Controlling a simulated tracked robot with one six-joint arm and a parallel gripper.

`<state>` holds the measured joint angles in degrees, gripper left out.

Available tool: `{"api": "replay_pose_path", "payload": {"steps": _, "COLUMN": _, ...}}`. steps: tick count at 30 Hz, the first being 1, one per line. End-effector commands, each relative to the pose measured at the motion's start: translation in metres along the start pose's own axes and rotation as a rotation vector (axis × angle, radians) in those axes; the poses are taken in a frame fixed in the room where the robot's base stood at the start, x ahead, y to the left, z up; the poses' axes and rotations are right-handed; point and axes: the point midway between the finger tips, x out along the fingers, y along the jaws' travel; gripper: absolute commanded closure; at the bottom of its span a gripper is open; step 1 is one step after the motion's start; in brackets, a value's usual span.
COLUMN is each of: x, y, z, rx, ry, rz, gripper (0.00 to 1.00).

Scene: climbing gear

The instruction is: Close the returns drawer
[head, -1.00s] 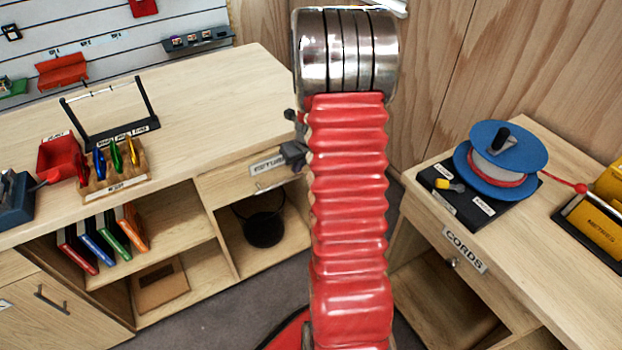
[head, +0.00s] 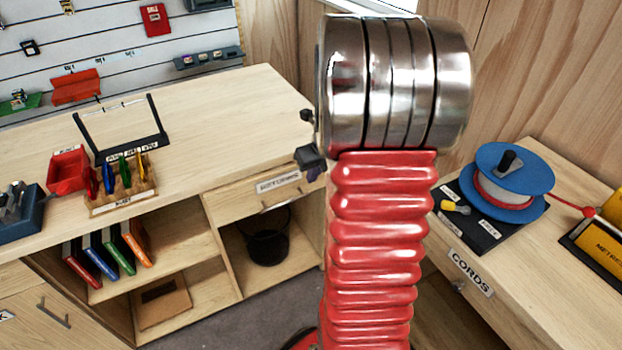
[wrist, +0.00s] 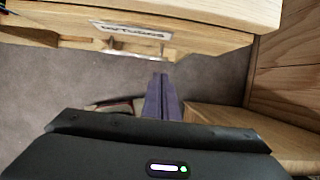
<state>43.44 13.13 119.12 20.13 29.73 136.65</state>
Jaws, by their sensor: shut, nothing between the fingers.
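The returns drawer (head: 238,198) is under the right end of the long wooden counter, with a white label (head: 278,183) and a metal handle (head: 280,203). I cannot tell whether its front is flush or slightly out. In the wrist view the drawer label (wrist: 130,30) and handle (wrist: 138,54) show near the top, under the counter edge. My gripper (head: 310,158) is partly hidden behind my arm, in front of the drawer's right end. In the wrist view my gripper (wrist: 161,76) has its purple fingers together and empty, pointing toward the drawer, with floor visible around them.
Below the drawer is an open cubby with a black basket (head: 268,247). The counter (head: 225,115) holds a rack of coloured tools (head: 122,190). On the right, a second bench (head: 545,160) carries a blue cord reel (head: 508,180) and has a cords drawer. Floor lies between the benches.

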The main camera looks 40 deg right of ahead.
Motion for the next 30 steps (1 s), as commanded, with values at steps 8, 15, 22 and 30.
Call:
{"api": "replay_pose_path", "payload": {"steps": 8, "x": -0.001, "y": 0.000, "z": 0.000, "rx": 0.000, "ry": 0.001, "rz": 0.000, "gripper": 1.00}}
{"api": "replay_pose_path", "payload": {"steps": 15, "x": -0.008, "y": 0.012, "z": 0.003, "rx": -0.080, "ry": -0.004, "rz": 0.004, "gripper": 1.00}}
{"api": "replay_pose_path", "payload": {"steps": 22, "x": -0.042, "y": 0.061, "z": 0.007, "rx": -0.453, "ry": -0.021, "rz": 0.019, "gripper": 1.00}}
{"api": "replay_pose_path", "payload": {"steps": 30, "x": -0.093, "y": 0.133, "z": -0.003, "rx": -1.061, "ry": -0.053, "rz": 0.030, "gripper": 1.00}}
